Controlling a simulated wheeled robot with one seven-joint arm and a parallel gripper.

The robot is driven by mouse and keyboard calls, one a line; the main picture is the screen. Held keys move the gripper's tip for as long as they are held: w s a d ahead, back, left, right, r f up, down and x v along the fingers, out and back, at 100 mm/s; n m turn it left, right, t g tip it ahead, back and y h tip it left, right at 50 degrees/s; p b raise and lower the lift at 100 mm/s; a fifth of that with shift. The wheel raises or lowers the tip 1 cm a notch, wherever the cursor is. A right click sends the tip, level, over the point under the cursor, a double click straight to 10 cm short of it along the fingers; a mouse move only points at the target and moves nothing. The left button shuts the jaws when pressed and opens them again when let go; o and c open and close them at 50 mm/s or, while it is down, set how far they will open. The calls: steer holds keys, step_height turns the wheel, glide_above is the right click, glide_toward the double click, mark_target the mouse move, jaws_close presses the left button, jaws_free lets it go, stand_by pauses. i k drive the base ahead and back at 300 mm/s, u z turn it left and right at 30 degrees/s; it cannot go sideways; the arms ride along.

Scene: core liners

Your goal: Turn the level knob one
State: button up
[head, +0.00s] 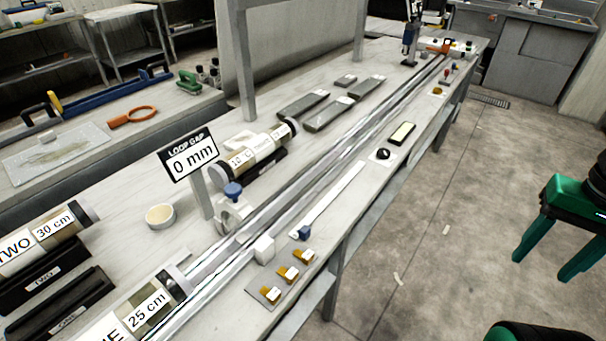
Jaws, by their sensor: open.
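A small round black knob (383,154) sits on a pale plate near the bench's front edge, beside a black block with a cream window (402,133). No label on the knob is readable, and its pointer direction is too small to tell. A blue knob-like piece (303,233) sits nearer, at the end of a long white strip. My gripper (541,268) is green and hangs at the right, over the floor in the picture. Its two fingers are apart with nothing between them. It is well clear of the bench and of both knobs.
Metal rails (330,150) run along the bench (345,215). Labelled core tubes (255,155) lie at the left, near a "LOOP GAP 0 mm" sign (188,160). Several orange tabs (289,273) lie at the near front edge. The floor (430,240) right of the bench is open.

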mark_target(383, 153)
steer(key=u, duration=0.9)
steer(key=k, duration=0.7)
steer(key=z, duration=0.4)
steer(key=i, duration=1.05)
steer(key=u, duration=0.05)
